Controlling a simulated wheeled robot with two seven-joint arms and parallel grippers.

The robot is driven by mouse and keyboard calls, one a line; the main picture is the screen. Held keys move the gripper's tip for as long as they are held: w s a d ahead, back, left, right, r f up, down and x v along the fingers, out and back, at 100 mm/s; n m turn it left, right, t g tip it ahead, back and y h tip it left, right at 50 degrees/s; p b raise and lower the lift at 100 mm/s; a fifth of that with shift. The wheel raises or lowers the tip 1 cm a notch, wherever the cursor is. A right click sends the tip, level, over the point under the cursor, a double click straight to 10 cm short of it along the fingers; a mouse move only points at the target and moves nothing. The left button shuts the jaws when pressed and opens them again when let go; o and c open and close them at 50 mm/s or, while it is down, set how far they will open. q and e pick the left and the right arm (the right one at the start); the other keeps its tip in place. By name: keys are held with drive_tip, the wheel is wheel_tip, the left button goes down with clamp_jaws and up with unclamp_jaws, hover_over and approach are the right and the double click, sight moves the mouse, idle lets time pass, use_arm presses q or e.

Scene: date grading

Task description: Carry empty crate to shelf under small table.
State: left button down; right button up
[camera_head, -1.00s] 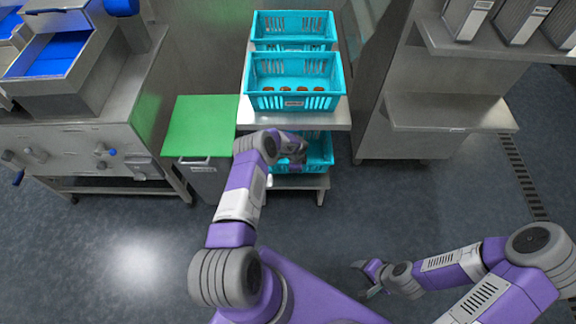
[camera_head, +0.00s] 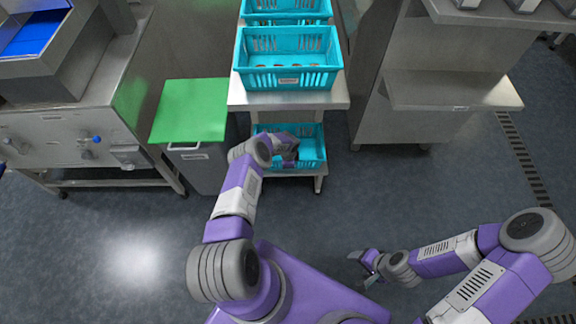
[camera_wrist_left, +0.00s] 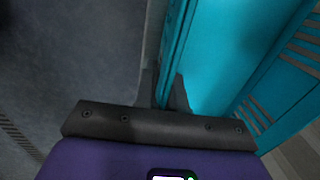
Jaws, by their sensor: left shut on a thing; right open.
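The teal empty crate (camera_head: 312,147) is low at the front of the small table (camera_head: 320,98), partly beneath its top. Nothing shows inside its visible part. My left gripper (camera_head: 289,153) is shut on the crate's near left side, and my arm hides part of that side. In the left wrist view the crate wall (camera_wrist_left: 225,50) fills the upper right, against the gripper. The lower shelf (camera_head: 305,172) shows just under the crate; I cannot tell if the crate rests on it. My right gripper (camera_head: 368,268) is open and empty over the floor at the lower right.
Two teal crates (camera_head: 290,78) stand on the small table, the nearer one holding several dates. A green-lidded bin (camera_head: 190,110) is left of the table. A steel shelf unit (camera_head: 450,90) stands to the right. The floor in front is clear.

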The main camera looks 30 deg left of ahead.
use_arm(q)
drive_tip(key=shift+w+r, duration=0.1)
drive_tip(key=shift+r, duration=0.05)
drive_tip(key=shift+f, duration=0.2)
drive_tip(key=c, duration=1.2)
unclamp_jaws()
drive_tip(key=shift+c, duration=0.2)
drive_tip(key=shift+r, duration=0.1)
